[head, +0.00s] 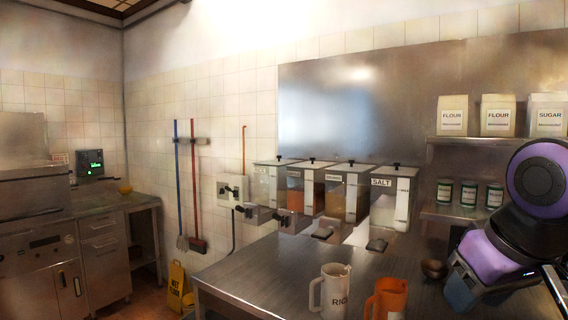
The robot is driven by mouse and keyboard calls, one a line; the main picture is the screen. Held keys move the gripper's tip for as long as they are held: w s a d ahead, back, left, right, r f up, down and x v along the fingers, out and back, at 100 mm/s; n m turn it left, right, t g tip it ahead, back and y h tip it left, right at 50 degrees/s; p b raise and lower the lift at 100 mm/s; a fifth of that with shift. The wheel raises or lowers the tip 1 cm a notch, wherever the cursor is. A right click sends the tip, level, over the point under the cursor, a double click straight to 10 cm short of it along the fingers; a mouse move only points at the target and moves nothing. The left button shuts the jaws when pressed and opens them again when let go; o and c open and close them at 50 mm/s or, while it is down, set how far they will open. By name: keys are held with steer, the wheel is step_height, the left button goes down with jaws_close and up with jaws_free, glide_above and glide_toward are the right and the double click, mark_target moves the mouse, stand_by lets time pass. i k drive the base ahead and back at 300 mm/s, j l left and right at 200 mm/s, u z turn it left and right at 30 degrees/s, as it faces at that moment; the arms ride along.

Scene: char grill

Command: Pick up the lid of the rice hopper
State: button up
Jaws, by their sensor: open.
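The lids of the middle hoppers (346,166) (308,164) and of the far-left hopper (275,162) are also on. The labels on these other hoppers are too small to read, so I cannot tell which holds rice. My purple and black arm is folded at the right edge, apart from the hoppers.
On the counter (265,270) stand a white pitcher (335,290) with a partly visible label and an orange pitcher (388,298). Shelves (470,140) with bags and jars are behind, right. A yellow wet-floor sign (177,287) stands left.

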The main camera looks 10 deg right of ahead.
mark_target(279, 159)
steer(key=i+j+z, duration=0.1)
steer(key=i+j, duration=0.15)
steer(key=i+j+z, duration=0.15)
steer(key=j, duration=0.25)
steer(key=i+j+z, duration=0.1)
steer(key=i+j, duration=0.25)
steer(key=i+j+z, duration=0.1)
steer(key=i+j, duration=0.15)
steer(key=j, duration=0.15)
steer(key=i+j+z, duration=0.1)
steer(key=j, duration=0.3)
steer(key=i+j+z, duration=0.15)
steer(key=i+j, duration=0.15)
steer(key=j, duration=0.15)
steer(key=i+j+z, duration=0.1)
steer(key=j, duration=0.35)
steer(key=i+j+z, duration=0.1)
steer(key=i+j, duration=0.15)
steer(key=j, duration=0.2)
